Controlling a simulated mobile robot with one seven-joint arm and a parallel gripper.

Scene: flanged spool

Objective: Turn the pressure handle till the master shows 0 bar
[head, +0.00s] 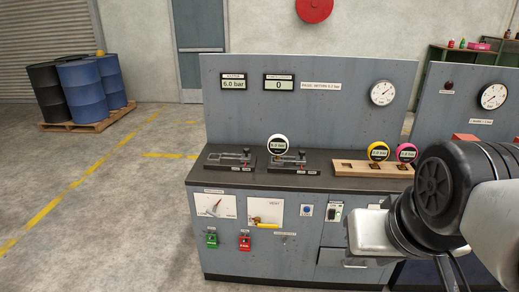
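The master display (233,83) on the upright back panel reads 6.0 bar. A dial plate with a red-tipped pointer (214,206), which looks like the pressure handle, is on the bench front at left; its pointer leans up to the right. A vent plate (279,213) with a yellow lever (265,225) is to its right. The lever lies roughly level. My arm fills the right side of the head view, in front of the bench's right end and well apart from the dial. A silver part is at its left end; I cannot make out gripper fingers.
A second display (279,83) reads 0. A digital gauge (278,145) stands on the bench at a black fixture; two more stand in a wooden rack (350,167). Green (211,240) and red (244,243) buttons sit below the plates.

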